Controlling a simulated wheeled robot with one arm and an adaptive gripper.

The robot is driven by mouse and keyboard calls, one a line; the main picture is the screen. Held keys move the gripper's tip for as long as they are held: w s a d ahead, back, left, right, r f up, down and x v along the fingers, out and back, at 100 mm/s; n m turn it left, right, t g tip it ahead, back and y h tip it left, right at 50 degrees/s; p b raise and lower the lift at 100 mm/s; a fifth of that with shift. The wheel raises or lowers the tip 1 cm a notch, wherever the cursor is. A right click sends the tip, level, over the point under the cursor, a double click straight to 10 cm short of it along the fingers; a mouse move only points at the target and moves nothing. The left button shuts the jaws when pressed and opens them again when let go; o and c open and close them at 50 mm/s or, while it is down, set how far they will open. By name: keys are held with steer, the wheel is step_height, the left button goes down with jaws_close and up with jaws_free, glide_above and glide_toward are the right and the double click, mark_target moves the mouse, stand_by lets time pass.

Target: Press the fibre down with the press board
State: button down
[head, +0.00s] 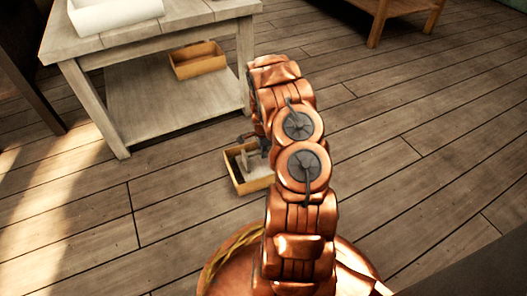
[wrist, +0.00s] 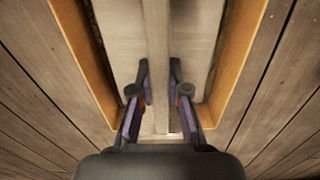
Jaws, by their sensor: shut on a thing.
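A small wooden box (head: 238,186) with yellow-brown sides stands on the floor, partly hidden by my arm. Inside it lies the pale press board (wrist: 122,45), which fills most of the width between the orange-brown walls. A raised pale grip bar (wrist: 157,45) runs along the middle of the board. My gripper (wrist: 160,88) is shut on this bar, one dark finger on each side. In the head view my gripper (head: 249,146) is at the box, mostly behind my arm. Dark material, perhaps the fibre, shows at the board's edges; its height cannot be told.
A grey wooden table (head: 120,48) stands at the upper left, with a white item (head: 118,12) on top and another wooden box (head: 198,60) on its lower shelf. A brown table (head: 395,8) is at the back. The plank floor to the right is clear.

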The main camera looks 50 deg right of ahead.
mark_target(263, 162)
steer(key=shift+f+b, duration=0.75)
steer(key=shift+f, duration=1.1)
stand_by(2.1)
steer(key=shift+r, duration=0.1)
steer(key=shift+r+p, duration=1.95)
steer(key=shift+r, duration=3.75)
